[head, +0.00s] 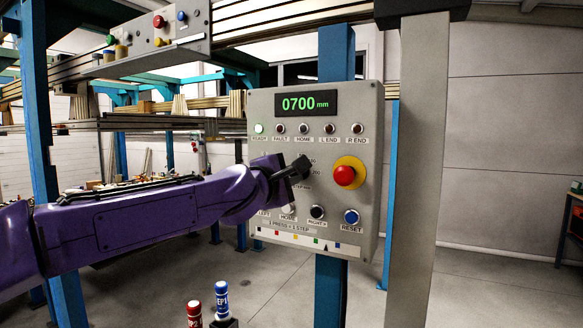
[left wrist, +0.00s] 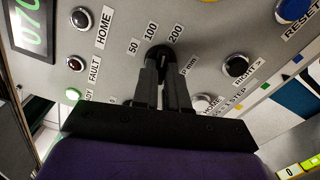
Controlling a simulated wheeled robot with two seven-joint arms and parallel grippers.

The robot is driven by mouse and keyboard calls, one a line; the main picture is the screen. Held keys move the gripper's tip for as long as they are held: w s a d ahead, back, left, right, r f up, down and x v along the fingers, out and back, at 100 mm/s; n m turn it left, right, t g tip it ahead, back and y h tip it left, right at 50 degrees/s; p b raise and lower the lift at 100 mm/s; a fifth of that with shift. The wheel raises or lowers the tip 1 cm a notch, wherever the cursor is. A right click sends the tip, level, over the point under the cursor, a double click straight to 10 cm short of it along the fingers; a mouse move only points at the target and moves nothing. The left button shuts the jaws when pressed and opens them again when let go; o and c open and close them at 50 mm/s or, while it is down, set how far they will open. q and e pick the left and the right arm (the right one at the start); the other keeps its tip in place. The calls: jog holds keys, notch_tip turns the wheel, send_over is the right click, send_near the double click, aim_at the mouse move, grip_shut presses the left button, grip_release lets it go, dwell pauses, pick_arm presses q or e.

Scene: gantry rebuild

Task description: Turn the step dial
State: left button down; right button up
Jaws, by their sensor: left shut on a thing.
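The control panel (head: 262,180) is a grey box on a blue post, with a display (head: 306,103) reading 0700 mm. The step dial (left wrist: 160,53) is a dark knob with the labels 50, 100 and 200 around it in the left wrist view. My left gripper (left wrist: 163,72) is shut on the dial, its two fingers close around it. In the head view my left gripper (head: 300,168) hides the dial and part of its labels. Where the dial's pointer stands cannot be told. My right gripper is not in view.
A red emergency button (head: 345,175) on a yellow ring sits just right of my gripper. A blue RESET button (head: 351,217) and a black button (head: 317,212) are below. The green READY lamp (head: 258,128) is lit. Red and blue cans (head: 222,300) stand below the panel.

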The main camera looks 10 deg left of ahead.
pick_arm(q)
jog(key=shift+r+m+p, duration=0.1)
jog(key=shift+m+p, duration=0.65)
jog(key=shift+m, duration=0.85)
jog(key=c, duration=1.2)
grip_release()
jog(key=shift+o, duration=0.2)
jog(key=b+v, duration=0.2)
jog(key=v, duration=0.8)
jog(key=shift+s, duration=0.2)
